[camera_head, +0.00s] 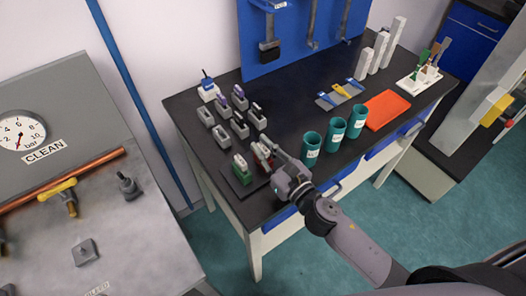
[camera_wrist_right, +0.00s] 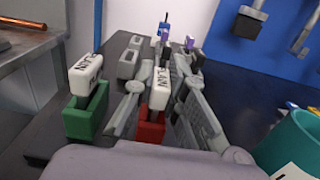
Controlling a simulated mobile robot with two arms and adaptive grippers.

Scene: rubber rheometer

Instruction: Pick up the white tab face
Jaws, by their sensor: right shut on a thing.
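My right gripper (camera_head: 270,156) is at the red holder (camera_head: 260,153) near the table's left front corner. In the right wrist view its fingers (camera_wrist_right: 158,82) are closed on either side of a white tab (camera_wrist_right: 161,88) with dark lettering. This tab stands upright at the red holder (camera_wrist_right: 151,127); I cannot tell whether it is raised from it. A second lettered white tab (camera_wrist_right: 86,72) stands in a green holder (camera_wrist_right: 86,112) to the left, apart from the gripper. The green holder also shows in the head view (camera_head: 239,175). My left gripper is out of view.
Several grey holders (camera_head: 222,136), some with dark pieces, stand behind. Teal cups (camera_head: 311,148) stand close to the right of the gripper. An orange tray (camera_head: 387,109) lies farther right. A blue tool panel (camera_head: 290,45) stands behind the dark table.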

